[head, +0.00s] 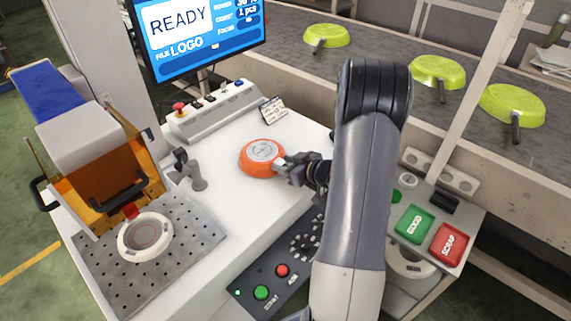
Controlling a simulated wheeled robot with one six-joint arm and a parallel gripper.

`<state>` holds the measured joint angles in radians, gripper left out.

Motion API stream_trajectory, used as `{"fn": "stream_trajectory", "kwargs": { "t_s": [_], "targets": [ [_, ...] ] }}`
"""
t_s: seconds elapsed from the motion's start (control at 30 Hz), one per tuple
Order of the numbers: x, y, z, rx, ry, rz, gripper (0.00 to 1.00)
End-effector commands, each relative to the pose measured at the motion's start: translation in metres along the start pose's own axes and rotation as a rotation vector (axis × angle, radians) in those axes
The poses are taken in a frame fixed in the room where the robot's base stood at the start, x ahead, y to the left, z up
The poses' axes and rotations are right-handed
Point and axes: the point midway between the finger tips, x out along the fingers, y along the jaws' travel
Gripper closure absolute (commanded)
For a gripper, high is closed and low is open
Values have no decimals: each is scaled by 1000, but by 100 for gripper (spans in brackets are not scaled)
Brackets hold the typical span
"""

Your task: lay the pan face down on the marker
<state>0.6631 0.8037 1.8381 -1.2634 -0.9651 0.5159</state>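The orange pan (247,166) is over the white worktop in the middle of the head view. Its round grey disc faces up, and its orange wall shows below. My gripper (288,168) is at the pan's right edge, and the fingers appear closed on its handle, which they hide. I cannot tell whether the pan touches the worktop. The marker stands at the left, with an orange-windowed hood (113,190) and a round white-rimmed fixture (124,241) on a perforated plate (95,280). The fixture looks empty.
A small post (196,180) stands between the pan and the fixture. A control box (208,112) and a READY screen (190,35) are behind. A button panel (262,292) is in front. Several green pans (438,70) lie on the conveyor (380,50). GOOD and SCRAP pads (448,243) are at right.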

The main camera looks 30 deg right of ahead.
Motion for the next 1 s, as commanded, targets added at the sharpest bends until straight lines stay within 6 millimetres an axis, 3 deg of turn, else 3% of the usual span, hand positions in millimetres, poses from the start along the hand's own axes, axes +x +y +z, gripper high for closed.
{"fn": "stream_trajectory", "kwargs": {
  "t_s": [0.13, 0.47, 0.8, 1.0],
  "targets": [
    [0, 0, 0, 0, -1, 0, 49],
    [-7, 0, 1, 2, -3, 2, 49],
    [-71, 1, 0, 2, -1, 5, 49],
    [-99, 1, 0, 1, -1, 3, 49]
  ]
}}
